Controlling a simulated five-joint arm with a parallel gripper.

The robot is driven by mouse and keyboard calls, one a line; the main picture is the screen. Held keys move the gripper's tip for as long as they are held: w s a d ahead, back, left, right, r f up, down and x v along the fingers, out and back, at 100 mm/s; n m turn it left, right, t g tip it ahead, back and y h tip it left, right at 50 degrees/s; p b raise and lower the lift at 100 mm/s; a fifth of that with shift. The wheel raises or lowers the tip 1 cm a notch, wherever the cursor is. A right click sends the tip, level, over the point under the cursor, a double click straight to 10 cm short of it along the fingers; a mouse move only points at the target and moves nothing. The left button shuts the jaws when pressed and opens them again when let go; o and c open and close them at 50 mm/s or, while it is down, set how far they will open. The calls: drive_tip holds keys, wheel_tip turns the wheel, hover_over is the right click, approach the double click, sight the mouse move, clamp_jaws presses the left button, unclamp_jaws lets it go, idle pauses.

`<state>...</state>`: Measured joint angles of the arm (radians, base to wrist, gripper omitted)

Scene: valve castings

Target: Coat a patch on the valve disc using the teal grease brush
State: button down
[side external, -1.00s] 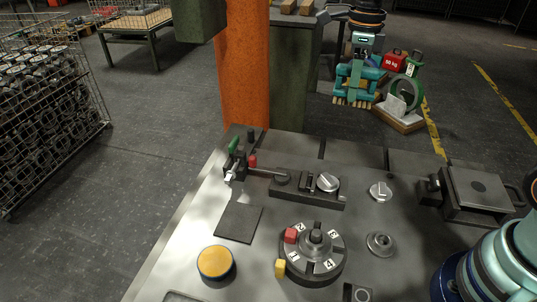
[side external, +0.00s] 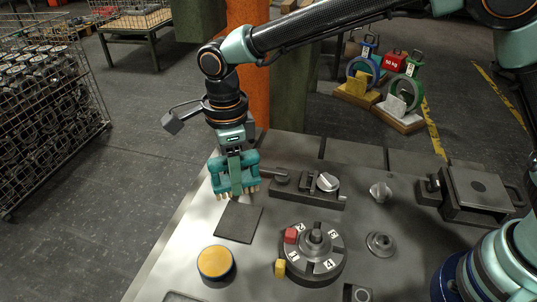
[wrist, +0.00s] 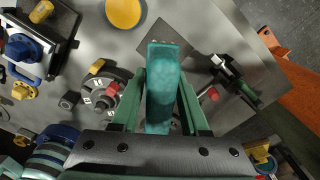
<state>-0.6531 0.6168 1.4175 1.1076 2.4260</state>
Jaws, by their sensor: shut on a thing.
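My gripper (side external: 236,178) is shut on the teal grease brush (side external: 252,170), a wide teal block with several pale tips pointing down. The brush hangs near the far edge of a dark square plate (side external: 239,222); whether its tips touch anything is unclear. In the wrist view the teal brush (wrist: 161,90) stands between my two green fingers and hides part of the plate (wrist: 190,58). A round disc with a yellow-orange top and dark rim (side external: 215,262) lies nearer the camera than the plate. I cannot tell for sure which piece is the valve disc.
A numbered round fixture (side external: 313,262) with red and yellow blocks stands right of the plate. Behind it is a dark block with a silver knob (side external: 326,182). A flanged silver piece (side external: 381,244) and dark vise-like box (side external: 478,193) are on the right. The table's left edge is close.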

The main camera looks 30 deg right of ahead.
drive_tip(key=s+a+f+n, duration=0.25)
drive_tip(key=s+a, duration=0.35)
drive_tip(key=a, duration=0.3)
drive_tip(key=shift+d+f, duration=0.2)
drive_tip(key=shift+f, duration=3.05)
drive_tip(key=shift+f, duration=0.6)
wheel_tip(320, 180, up, 7)
drive_tip(key=shift+r, duration=0.1)
